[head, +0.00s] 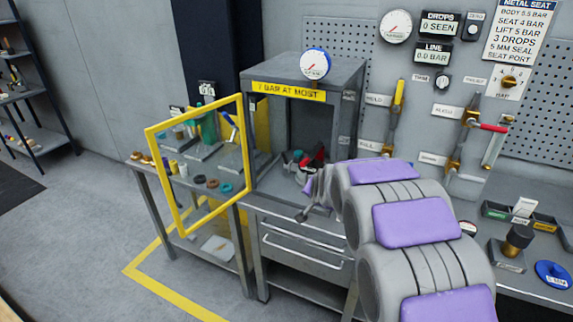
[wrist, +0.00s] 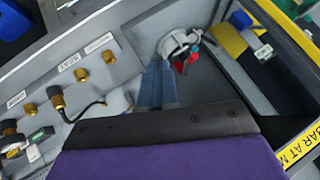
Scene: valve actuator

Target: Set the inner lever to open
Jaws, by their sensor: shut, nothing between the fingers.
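No lever in view is labelled as the inner one. Inside the grey cabinet (head: 345,75), a small grey fixture with red parts (head: 318,157) stands on the floor, partly hidden by my arm in the head view. My gripper (head: 307,207) is at the cabinet's front opening in the head view. In the wrist view its fingers (wrist: 158,80) are together and empty, pointing at the fixture, with contact unclear.
The yellow door frame (head: 151,170) stands open at left, beside a side bench. Brass fittings (wrist: 83,76) line a labelled panel in the wrist view. Drawers (head: 300,250) are below the cabinet.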

